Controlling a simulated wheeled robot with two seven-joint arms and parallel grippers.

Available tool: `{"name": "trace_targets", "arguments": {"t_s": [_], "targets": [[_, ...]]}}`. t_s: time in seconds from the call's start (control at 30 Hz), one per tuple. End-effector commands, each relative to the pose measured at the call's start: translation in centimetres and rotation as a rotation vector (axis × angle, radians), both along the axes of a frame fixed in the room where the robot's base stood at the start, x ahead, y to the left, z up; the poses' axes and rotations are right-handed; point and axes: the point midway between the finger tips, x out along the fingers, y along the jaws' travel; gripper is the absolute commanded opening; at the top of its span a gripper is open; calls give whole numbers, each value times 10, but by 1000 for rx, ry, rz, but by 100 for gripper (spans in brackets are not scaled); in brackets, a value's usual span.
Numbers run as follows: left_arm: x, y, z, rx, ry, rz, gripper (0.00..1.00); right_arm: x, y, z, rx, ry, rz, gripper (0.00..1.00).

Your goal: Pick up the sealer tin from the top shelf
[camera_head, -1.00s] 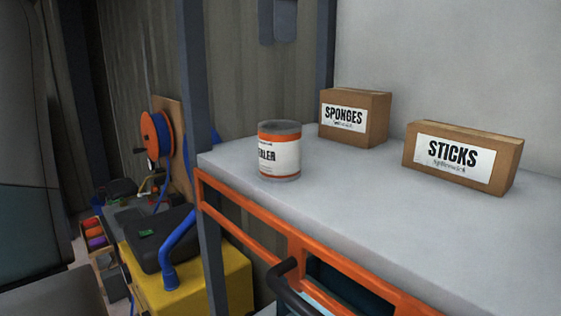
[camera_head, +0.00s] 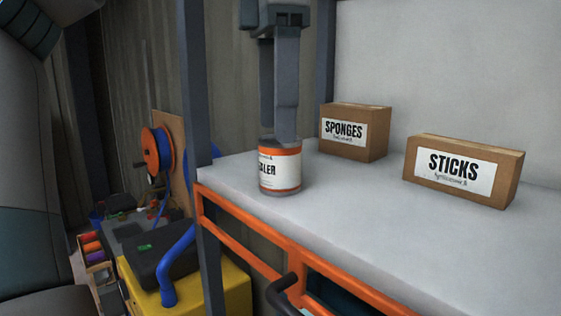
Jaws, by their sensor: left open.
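The sealer tin (camera_head: 280,172) stands upright on the left part of the grey top shelf (camera_head: 400,240). It is a short can with an orange and white label, and its lettering is partly turned away. My left gripper (camera_head: 277,135) points down from above, right over the tin. Its fingers are open, and their tips overlap the tin's top rim in the picture, hiding part of it. I cannot tell whether they touch it. My right gripper is not in view.
A SPONGES box (camera_head: 355,132) stands behind and to the right of the tin, and a STICKS box (camera_head: 462,170) further right. A grey post (camera_head: 197,90) rises at the shelf's left corner. An orange rail (camera_head: 260,240) runs below the front edge.

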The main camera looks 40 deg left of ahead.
Motion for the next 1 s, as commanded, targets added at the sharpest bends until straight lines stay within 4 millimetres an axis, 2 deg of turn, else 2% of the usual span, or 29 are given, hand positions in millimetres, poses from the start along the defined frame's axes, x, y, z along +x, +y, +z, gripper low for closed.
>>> {"name": "trace_targets", "arguments": {"t_s": [0.37,0.6,0.73,1.0], "targets": [[3,0,-6,-1,3,0,69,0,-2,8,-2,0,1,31],[9,1,-29,-1,4,-2,69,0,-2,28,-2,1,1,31],[9,1,-44,-1,3,0,69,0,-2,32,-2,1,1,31],[9,0,-52,0,0,2,69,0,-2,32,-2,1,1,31]]}}
